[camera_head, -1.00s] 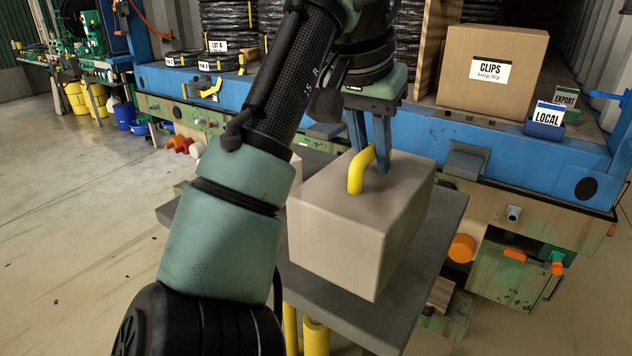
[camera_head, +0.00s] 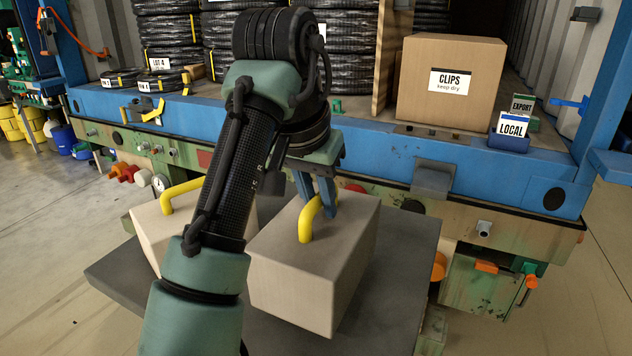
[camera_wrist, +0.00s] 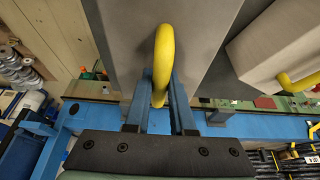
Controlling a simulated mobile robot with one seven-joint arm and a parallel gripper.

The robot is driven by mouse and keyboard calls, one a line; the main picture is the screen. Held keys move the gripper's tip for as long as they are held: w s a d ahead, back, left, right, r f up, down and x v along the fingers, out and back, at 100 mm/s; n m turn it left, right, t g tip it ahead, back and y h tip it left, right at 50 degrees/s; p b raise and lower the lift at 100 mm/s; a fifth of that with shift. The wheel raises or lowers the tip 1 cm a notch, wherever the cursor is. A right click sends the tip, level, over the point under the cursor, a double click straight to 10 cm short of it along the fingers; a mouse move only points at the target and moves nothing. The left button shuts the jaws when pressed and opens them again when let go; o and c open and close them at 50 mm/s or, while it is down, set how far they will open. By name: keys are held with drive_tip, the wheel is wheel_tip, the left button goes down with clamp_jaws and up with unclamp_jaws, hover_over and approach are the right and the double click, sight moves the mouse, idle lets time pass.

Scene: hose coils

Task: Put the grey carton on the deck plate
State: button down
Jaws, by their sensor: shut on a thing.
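A grey carton (camera_head: 313,268) with a yellow handle (camera_head: 313,217) is in the middle of the head view, over a dark grey slab (camera_head: 400,300). My gripper (camera_head: 323,205) is shut on that handle from above. The wrist view shows the handle (camera_wrist: 163,60) between the blue fingers and the carton's top (camera_wrist: 120,35) close by. I cannot tell whether the carton touches the slab. A second grey carton (camera_head: 165,235) with a yellow handle stands left of it, partly hidden by my arm. I cannot tell which surface is the deck plate.
Behind the slab is a long deck with a blue edge (camera_head: 500,175). On it are a brown CLIPS box (camera_head: 450,105), a blue LOCAL holder (camera_head: 509,141), a wooden divider and stacked black hose coils (camera_head: 168,40). A grey bracket (camera_head: 433,178) juts from the front edge.

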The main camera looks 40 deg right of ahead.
sight(317, 222)
drive_tip(key=shift+w+f+p, duration=0.1)
drive_tip(key=shift+f+p, duration=0.35)
drive_tip(key=shift+f, duration=1.75)
drive_tip(key=c, duration=0.8)
unclamp_jaws()
drive_tip(key=shift+f, duration=0.1)
drive_tip(key=shift+o, duration=0.2)
drive_tip(key=b+v, duration=0.1)
drive_tip(key=v, duration=1.1)
drive_tip(key=shift+a+b, duration=0.1)
drive_tip(key=shift+b, duration=0.25)
